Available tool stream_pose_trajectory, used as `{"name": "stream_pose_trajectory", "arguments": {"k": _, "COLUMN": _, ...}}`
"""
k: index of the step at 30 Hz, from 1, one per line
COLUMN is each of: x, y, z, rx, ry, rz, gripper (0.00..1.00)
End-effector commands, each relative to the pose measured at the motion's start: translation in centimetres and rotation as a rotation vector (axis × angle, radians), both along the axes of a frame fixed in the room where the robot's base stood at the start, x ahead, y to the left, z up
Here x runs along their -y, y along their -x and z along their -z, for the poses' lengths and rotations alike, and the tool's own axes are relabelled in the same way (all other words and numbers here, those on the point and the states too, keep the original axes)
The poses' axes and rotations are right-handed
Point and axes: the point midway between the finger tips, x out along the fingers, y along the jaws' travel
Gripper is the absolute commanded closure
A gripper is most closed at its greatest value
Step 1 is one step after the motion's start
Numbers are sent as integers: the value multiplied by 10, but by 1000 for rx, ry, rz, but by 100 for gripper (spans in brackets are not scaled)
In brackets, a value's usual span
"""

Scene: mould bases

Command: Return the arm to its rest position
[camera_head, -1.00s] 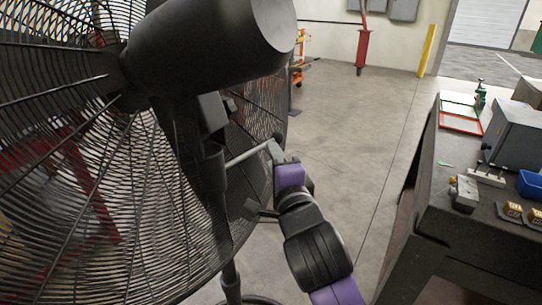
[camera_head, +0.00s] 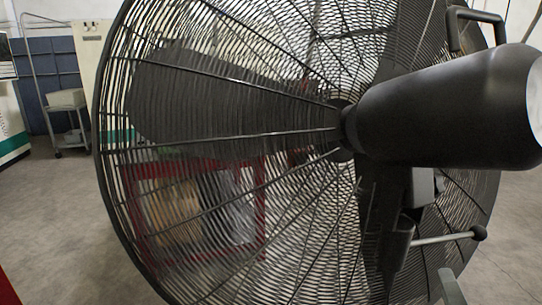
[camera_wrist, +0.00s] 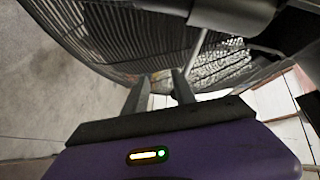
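My gripper (camera_wrist: 159,85) shows in the wrist view, with two dark fingers apart beyond its purple body. Nothing is visible between the fingers. The large black fan (camera_wrist: 110,40) lies just past the fingertips in that view; I cannot tell whether they touch its cage. In the head view the fan (camera_head: 240,133) fills most of the picture, with its motor housing (camera_head: 450,108) at the right. My gripper does not show clearly in the head view.
A red frame (camera_head: 128,170) stands behind the fan cage. A grey cart (camera_head: 67,105) stands at the far left by a wall. Bare floor (camera_head: 60,215) lies left of the fan. Pale panels (camera_wrist: 280,105) show at the right of the wrist view.

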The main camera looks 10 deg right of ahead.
Motion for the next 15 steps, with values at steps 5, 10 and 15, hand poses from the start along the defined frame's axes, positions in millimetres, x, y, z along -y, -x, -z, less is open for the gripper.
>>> {"name": "stream_pose_trajectory", "arguments": {"k": 5, "x": -41, "y": 30, "z": 54, "rx": -186, "ry": 259, "rz": -175, "gripper": 68}}
{"name": "stream_pose_trajectory", "arguments": {"k": 10, "x": -79, "y": 70, "z": 96, "rx": -308, "ry": 480, "rz": -332, "gripper": 68}}
{"name": "stream_pose_trajectory", "arguments": {"k": 15, "x": -115, "y": 120, "z": 126, "rx": -389, "ry": 675, "rz": -466, "gripper": 68}}
